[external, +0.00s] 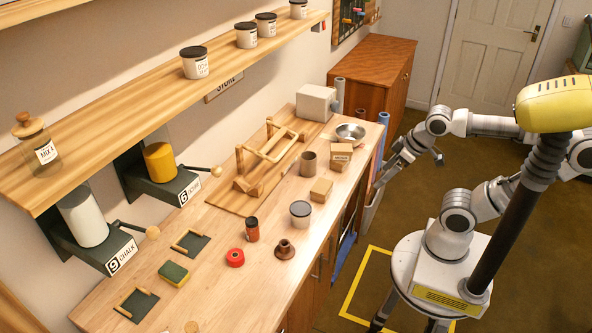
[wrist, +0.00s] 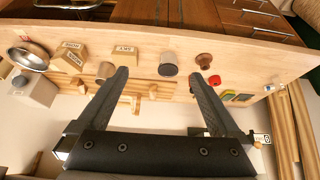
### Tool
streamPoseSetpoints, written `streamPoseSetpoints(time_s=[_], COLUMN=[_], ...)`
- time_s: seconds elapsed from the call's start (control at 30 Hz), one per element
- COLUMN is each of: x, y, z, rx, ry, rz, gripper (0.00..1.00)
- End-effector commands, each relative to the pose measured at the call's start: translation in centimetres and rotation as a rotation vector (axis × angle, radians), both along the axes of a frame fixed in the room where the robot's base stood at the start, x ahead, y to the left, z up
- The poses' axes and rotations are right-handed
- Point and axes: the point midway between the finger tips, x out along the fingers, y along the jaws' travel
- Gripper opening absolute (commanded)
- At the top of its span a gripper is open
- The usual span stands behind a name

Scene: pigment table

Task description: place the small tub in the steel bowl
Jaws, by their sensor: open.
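In the wrist view the tub (wrist: 168,64) appears beyond and between my fingertips. The steel bowl (external: 350,132) sits at the worktop's far right end and looks empty. The bowl (wrist: 27,58) is at the left edge of the wrist view. My gripper (external: 408,170) is open and empty, off the front edge of the worktop. Its spread fingers (wrist: 158,78) fill the middle of the wrist view and touch nothing that I can see.
A brown flared piece (external: 285,250), a red ring (external: 235,257) and a dark-lidded jar (external: 252,229) are near the tub. A wooden rack (external: 265,160) lies behind.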

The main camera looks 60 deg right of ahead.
Motion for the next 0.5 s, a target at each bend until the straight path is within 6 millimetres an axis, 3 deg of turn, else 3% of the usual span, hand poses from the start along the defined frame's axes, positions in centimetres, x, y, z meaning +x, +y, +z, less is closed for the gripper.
streamPoseSetpoints(time_s=[0.5], x=[0.19], y=[0.00], z=[0.09], rx=[-0.009], ry=[0.004], rz=[0.013], gripper=[1.00])
